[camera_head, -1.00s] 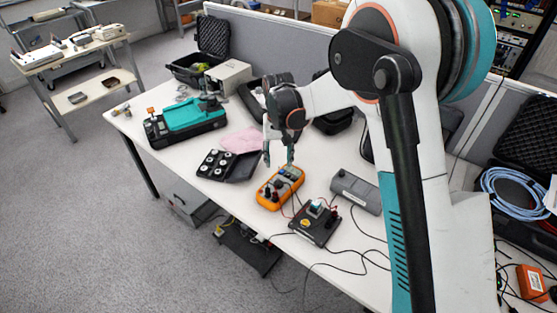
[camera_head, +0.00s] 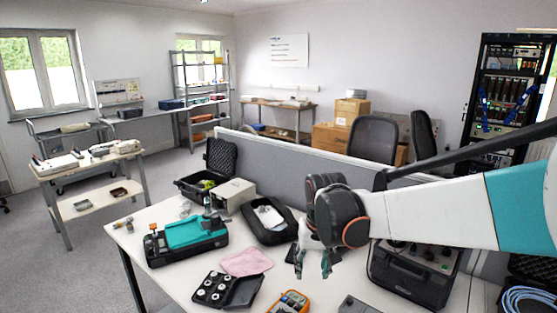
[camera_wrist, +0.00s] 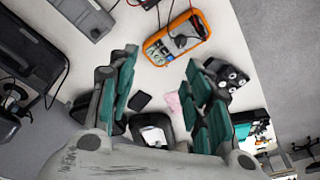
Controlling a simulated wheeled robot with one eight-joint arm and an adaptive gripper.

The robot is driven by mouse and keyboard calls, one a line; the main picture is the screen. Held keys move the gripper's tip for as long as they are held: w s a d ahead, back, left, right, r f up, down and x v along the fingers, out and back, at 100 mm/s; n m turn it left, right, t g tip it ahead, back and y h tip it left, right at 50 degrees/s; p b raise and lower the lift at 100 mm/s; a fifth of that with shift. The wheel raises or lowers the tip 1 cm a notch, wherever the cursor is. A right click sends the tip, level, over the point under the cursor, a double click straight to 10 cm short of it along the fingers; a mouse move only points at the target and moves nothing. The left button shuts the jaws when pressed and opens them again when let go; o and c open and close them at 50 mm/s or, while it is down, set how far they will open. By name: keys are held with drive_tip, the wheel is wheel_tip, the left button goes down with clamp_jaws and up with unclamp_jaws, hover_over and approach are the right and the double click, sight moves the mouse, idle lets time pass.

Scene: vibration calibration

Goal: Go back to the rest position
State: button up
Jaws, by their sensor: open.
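My gripper (camera_head: 313,262) hangs above the white table (camera_head: 150,212) in the head view, its teal fingers pointing down. In the wrist view my gripper (camera_wrist: 165,85) has its two fingers spread wide, with nothing held between them. The orange multimeter (camera_head: 290,303) lies on the table in front of the gripper, cut off by the lower edge of the head view. The wrist view shows the whole orange multimeter (camera_wrist: 165,53) beyond the fingertips, apart from them.
A pink cloth (camera_head: 246,262), a black tray with round weights (camera_head: 228,290) and a teal-topped device (camera_head: 190,236) lie left of my gripper. A black case (camera_head: 415,277) stands close on its right. A grey partition (camera_head: 270,158) runs behind the table.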

drive_tip(key=s+d+r+t, duration=0.2)
drive_tip(key=s+d, duration=0.3)
drive_tip(key=s, duration=0.6)
drive_tip(key=s+d+r+t, duration=0.3)
drive_tip(key=s+d, duration=0.3)
drive_tip(key=s, duration=0.6)
drive_tip(key=shift+d+r, duration=0.15)
drive_tip(key=shift+d, duration=0.05)
idle(0.6)
